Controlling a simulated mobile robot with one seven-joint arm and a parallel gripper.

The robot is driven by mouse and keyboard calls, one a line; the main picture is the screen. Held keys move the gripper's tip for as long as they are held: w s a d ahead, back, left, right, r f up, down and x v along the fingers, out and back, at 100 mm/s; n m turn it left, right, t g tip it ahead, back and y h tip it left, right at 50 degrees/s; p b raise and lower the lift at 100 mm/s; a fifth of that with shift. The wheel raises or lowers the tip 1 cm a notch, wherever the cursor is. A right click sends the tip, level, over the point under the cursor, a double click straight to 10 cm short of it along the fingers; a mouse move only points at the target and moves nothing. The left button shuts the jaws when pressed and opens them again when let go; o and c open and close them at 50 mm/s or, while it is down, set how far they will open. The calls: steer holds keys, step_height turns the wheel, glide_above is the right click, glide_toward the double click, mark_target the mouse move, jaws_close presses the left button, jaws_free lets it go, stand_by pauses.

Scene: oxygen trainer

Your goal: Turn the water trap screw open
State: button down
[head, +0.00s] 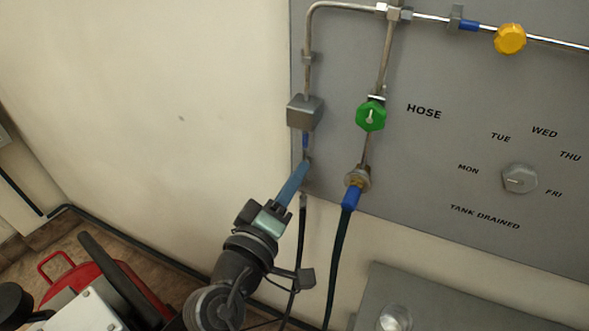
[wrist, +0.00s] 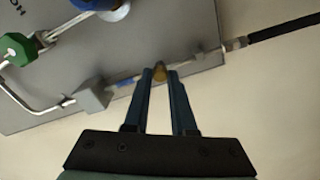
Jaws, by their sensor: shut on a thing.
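The water trap (head: 305,112) is a grey block on a thin metal pipe at the panel's left edge, with a blue section (head: 305,141) below it. It also shows in the wrist view (wrist: 94,97). My gripper (head: 304,164) reaches up from below to the line just under the blue section. In the wrist view, the two blue fingers of my gripper (wrist: 161,73) close on a small brass-coloured screw (wrist: 160,74). The screw is mostly hidden by the fingers, and its turn angle cannot be told. In the head view the fingers hide it.
A green knob (head: 370,116) and a hose fitting with a blue collar (head: 350,198) are close to the right. A yellow knob (head: 510,39) and a grey dial (head: 519,179) are farther right. A dark hose (head: 298,225) hangs beside my gripper. Bare wall lies left.

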steer(key=shift+n+p, duration=2.45)
steer(key=shift+n, duration=1.65)
steer(key=c, duration=0.7)
jaws_free()
steer(key=shift+c, duration=0.2)
steer(key=b+v, duration=0.2)
steer(key=v, duration=1.1)
steer(key=shift+b, duration=0.3)
